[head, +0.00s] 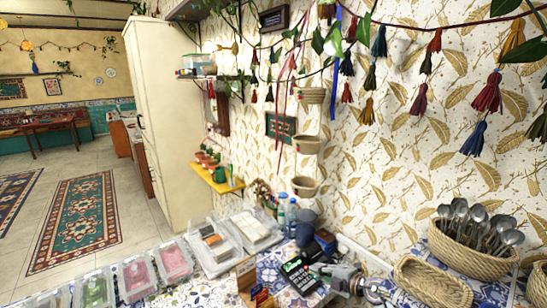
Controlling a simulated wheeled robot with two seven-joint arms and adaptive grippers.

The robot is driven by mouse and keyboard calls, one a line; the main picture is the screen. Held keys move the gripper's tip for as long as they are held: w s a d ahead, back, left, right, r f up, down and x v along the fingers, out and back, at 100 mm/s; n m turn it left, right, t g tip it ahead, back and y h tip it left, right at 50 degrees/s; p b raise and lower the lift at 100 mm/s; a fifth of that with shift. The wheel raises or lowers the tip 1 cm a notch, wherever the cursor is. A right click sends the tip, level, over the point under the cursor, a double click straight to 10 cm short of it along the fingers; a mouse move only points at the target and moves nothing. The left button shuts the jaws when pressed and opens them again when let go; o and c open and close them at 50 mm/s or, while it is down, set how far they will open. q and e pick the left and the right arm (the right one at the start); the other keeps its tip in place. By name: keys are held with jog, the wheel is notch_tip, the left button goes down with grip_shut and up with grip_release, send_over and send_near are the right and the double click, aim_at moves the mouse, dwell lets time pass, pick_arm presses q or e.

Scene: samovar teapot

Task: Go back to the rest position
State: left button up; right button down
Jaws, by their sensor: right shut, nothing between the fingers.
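My right gripper (324,269), grey and dark, shows at the lower middle of the head view, over the blue-patterned counter (272,270). It is shut with nothing in its fingers. It is close to a black card terminal (300,272) in the picture; I cannot tell whether they touch. My left gripper is not in view. No samovar or teapot can be made out.
A woven basket of spoons (468,250) and an empty woven basket (432,284) stand at right. Clear plastic boxes (212,250) line the counter at left. Bottles (287,216) stand behind the terminal. A patterned wall rises behind; tiled floor (140,215) is open at left.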

jog(key=w+d+f+m+t+h, duration=0.4)
jog(key=d+f+m+t+h, duration=0.15)
jog(key=d+f+m, duration=0.55)
jog(key=s+d+f+m+g+h, duration=0.2)
jog(key=s+d+f+m+g, duration=0.3)
jog(key=f, duration=0.6)
jog(key=s+d+f+g+h, duration=0.1)
jog(key=s+d+f+h, duration=0.15)
jog(key=s+f, duration=0.7)
jog(key=s+a+f+m+g, duration=0.2)
jog(key=s+f+m+g, duration=0.3)
jog(key=s+f, duration=1.4)
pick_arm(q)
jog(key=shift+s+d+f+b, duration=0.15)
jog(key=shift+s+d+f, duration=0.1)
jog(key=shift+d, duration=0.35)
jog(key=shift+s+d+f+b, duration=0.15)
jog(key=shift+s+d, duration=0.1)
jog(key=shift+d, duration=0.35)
pick_arm(e)
jog(key=s+a+f+g, duration=0.1)
jog(key=s+a+f, duration=0.1)
jog(key=s, duration=0.8)
jog(key=s+a+f+g, duration=0.1)
jog(key=s+a+f, duration=0.1)
jog(key=s, duration=0.8)
jog(key=s+a+f+g, duration=0.2)
jog(key=s, duration=0.8)
jog(key=shift+a+y, duration=0.15)
jog(key=shift+y, duration=0.25)
